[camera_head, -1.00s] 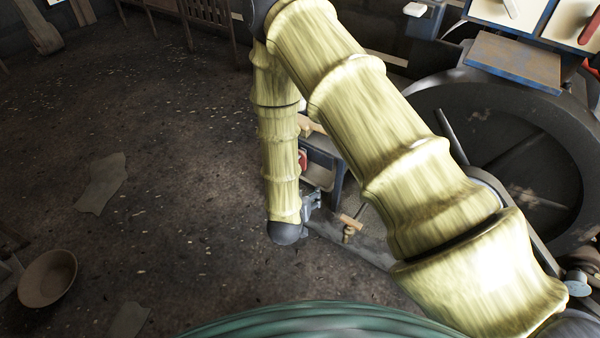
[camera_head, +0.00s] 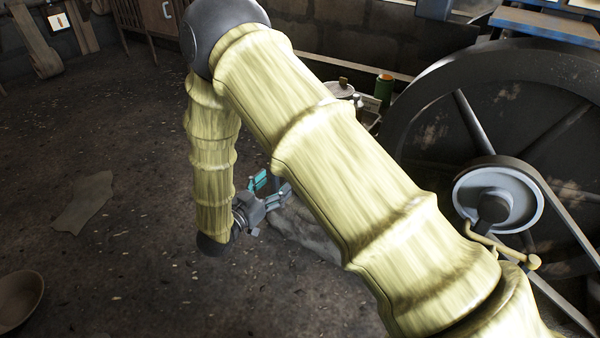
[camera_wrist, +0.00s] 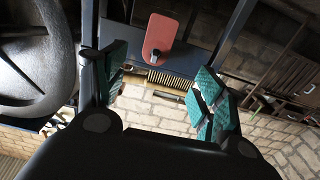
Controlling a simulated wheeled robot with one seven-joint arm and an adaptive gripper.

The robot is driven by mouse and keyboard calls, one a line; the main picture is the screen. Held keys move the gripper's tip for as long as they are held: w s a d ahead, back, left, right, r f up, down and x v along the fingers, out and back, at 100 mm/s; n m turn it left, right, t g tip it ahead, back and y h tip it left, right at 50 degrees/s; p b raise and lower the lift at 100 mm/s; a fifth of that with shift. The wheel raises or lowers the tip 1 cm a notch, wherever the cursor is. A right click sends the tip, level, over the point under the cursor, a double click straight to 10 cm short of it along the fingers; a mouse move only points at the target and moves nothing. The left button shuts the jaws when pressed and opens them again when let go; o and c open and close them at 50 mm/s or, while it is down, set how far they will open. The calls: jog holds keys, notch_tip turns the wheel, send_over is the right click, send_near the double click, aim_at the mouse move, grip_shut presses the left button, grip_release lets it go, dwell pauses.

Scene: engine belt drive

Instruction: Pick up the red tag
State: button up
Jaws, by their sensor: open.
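The red tag (camera_wrist: 160,36) shows in the wrist view as a flat, rounded red plate against a dark blue-grey panel (camera_wrist: 133,45). A small black piece sits at its lower end. My gripper (camera_wrist: 161,88) is open and empty, with teal pads on its two fingers. In the wrist view the tag lies beyond the fingers, in the gap between them and apart from both. My gripper also shows in the head view (camera_head: 268,186), low at the arm's end. I cannot make out the tag in the head view.
A large dark flywheel (camera_head: 520,105) and a grey pulley (camera_head: 498,200) with a belt stand at the right. A green can (camera_head: 384,87) is behind my arm. A bowl (camera_head: 18,300) lies on the floor at the left. The floor between is mostly clear.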

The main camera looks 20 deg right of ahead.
jog(key=b+x, duration=0.5)
jog(key=x, duration=0.5)
jog(key=shift+d, duration=0.4)
jog(key=c, duration=0.9)
